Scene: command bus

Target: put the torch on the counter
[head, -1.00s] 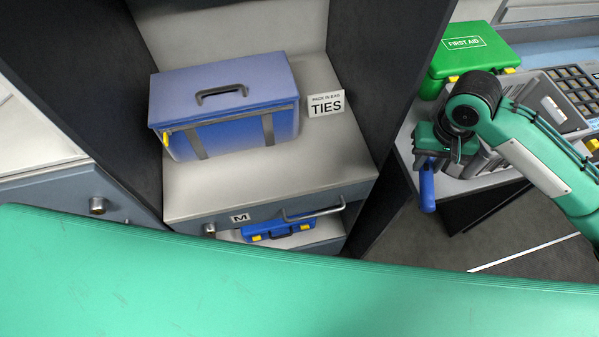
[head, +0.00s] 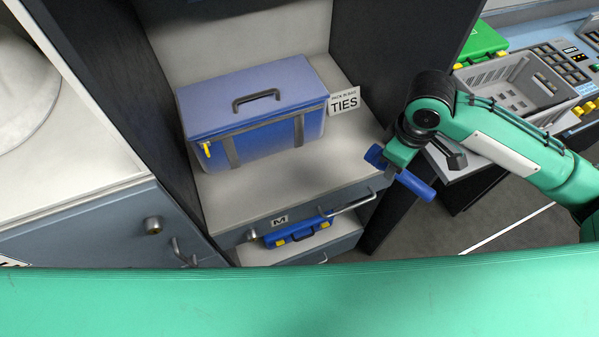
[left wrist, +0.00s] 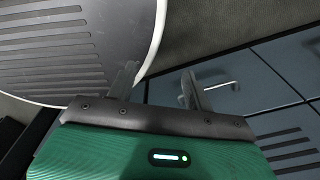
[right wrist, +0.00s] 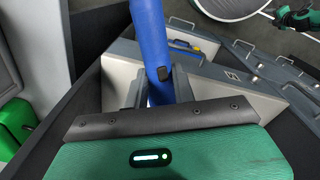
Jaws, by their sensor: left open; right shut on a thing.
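The blue torch (head: 418,187) is in my right gripper (head: 400,160), held in the air in front of the right side of the open locker. In the right wrist view the torch (right wrist: 150,40) rises between the fingers, which are shut on it. A pale counter (head: 95,170) tops the blue-grey cabinet at the left of the head view. Another worktop lies at the right, partly hidden behind my right arm. My left gripper (left wrist: 158,88) is open and empty in the left wrist view; the head view does not show it.
A blue box bag (head: 255,125) and a TIES sign (head: 344,102) stand on the locker shelf. A drawer below holds a blue case (head: 298,232). A white rounded thing (head: 20,90) sits on the left counter. A grey basket (head: 510,88) and green case (head: 482,45) are at right.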

